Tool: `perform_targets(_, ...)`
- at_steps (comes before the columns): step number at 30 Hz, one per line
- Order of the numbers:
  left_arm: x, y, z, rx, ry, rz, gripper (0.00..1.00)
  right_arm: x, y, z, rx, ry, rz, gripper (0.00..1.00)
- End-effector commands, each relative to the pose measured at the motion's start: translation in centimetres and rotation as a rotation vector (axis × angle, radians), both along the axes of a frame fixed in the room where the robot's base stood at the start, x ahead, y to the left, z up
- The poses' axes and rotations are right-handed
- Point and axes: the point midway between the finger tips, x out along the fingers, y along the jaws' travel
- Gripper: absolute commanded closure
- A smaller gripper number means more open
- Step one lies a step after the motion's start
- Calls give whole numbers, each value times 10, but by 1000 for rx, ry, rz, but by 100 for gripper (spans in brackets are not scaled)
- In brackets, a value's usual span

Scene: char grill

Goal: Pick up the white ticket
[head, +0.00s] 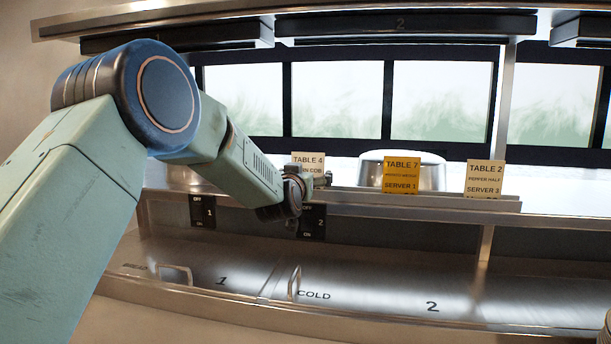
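A white ticket (308,158) reading TABLE 4 stands upright in the rail (440,197) along the shelf edge. Its lower part is hidden behind my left wrist and gripper. My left gripper (322,179) is small and dark here, at the ticket's lower right. I cannot tell whether its fingers are open or shut, or whether they touch the ticket. My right gripper is not in view.
An orange-yellow TABLE 7 ticket (401,174) and a cream TABLE 2 ticket (485,178) stand farther right on the rail. A round metal lid (432,176) is behind the TABLE 7 ticket. Switch boxes (313,222) hang below the shelf, above steel lids (390,290) with handles.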

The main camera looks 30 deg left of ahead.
Motion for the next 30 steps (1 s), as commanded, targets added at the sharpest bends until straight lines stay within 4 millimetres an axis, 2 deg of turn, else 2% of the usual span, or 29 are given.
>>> perform_targets(1,0,0,0,0,0,0,7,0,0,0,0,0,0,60)
perform_targets(10,0,0,0,0,0,0,32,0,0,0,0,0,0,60)
perform_targets(14,0,0,0,0,0,0,36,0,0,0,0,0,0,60)
perform_targets(20,0,0,4,1,-2,0,36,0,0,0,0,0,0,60)
perform_targets(23,0,0,15,1,-5,0,36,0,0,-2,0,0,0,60)
perform_targets(30,0,0,63,1,-6,0,36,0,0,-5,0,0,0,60)
